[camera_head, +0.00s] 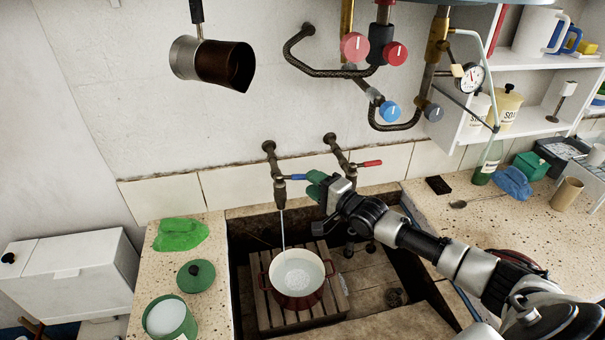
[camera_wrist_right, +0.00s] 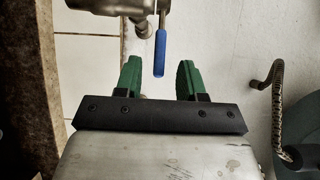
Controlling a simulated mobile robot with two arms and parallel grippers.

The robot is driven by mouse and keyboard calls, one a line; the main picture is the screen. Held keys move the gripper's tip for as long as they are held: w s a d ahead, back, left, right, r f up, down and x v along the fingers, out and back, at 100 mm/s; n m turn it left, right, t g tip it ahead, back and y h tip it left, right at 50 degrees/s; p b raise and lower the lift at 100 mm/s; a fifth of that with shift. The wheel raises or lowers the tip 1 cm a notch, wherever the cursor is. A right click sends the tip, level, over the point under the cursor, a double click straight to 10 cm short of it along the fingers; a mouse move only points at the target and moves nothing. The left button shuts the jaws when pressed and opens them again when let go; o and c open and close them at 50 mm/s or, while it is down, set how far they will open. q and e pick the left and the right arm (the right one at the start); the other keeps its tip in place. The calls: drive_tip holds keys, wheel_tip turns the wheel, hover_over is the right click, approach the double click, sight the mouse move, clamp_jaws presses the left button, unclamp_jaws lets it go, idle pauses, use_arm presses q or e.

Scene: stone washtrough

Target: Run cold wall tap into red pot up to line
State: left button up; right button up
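The red pot (camera_head: 289,300) stands on a wooden slatted rack in the sunken trough. It has a pale inside, and water with a white frothy patch lies in it. The cold wall tap (camera_head: 279,190) has a blue lever and runs a thin stream into the pot. I cannot make out a fill line. My right gripper (camera_head: 314,183) is at the blue lever's end. In the right wrist view its green fingers (camera_wrist_right: 158,76) are apart, with the blue lever (camera_wrist_right: 160,52) tip between them; neither finger visibly touches it. My left gripper is out of view.
A red-levered tap (camera_head: 368,164) is just right of the cold one. Pipes with red and blue knobs (camera_head: 389,111) hang above. A green cloth (camera_head: 181,234), green lid (camera_head: 196,276) and open green tin (camera_head: 170,320) are on the left ledge. A brown cup (camera_head: 566,194) stands right.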

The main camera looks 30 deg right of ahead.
sight(302, 175)
drive_tip(key=shift+x, duration=2.1)
clamp_jaws()
